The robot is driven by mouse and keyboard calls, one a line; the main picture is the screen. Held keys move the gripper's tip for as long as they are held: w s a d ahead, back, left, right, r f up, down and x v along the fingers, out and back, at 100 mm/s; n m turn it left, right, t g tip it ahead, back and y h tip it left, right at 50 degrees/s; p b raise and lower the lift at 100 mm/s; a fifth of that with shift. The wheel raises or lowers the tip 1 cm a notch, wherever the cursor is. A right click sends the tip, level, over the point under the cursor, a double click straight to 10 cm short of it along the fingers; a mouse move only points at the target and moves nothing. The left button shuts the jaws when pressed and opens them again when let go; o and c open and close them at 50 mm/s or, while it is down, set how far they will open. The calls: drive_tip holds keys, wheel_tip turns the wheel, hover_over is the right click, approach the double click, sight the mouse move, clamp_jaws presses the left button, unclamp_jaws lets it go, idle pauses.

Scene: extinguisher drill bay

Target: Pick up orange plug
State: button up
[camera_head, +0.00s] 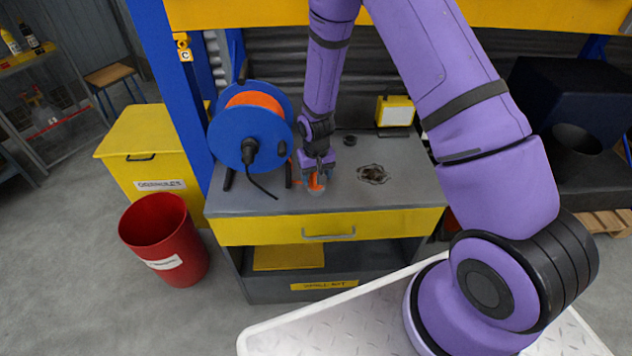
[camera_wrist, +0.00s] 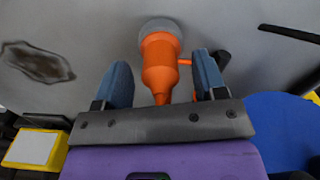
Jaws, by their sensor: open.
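The orange plug (camera_wrist: 160,66) stands on the grey bench top, with a pale grey round end at the far side in the wrist view. It also shows in the head view (camera_head: 316,183), partly hidden by my gripper. My gripper (camera_head: 318,175) is just above the bench at the plug. In the wrist view, the two blue-grey fingers of my gripper (camera_wrist: 163,78) are apart, one on each side of the plug. Gaps show between the plug and both fingers, the right one smaller. The plug's lower end runs down towards the palm.
A blue cable reel (camera_head: 228,138) with orange cable stands left of my gripper. On the bench top (camera_head: 405,160) are a dark stain (camera_head: 373,174), a small black ring (camera_head: 350,140) and a yellow work lamp (camera_head: 395,111). A red bin (camera_head: 150,222) stands on the floor at left.

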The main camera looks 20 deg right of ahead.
drive_tip(key=shift+f, duration=0.2)
drive_tip(key=c, duration=1.1)
drive_tip(key=shift+r, duration=0.15)
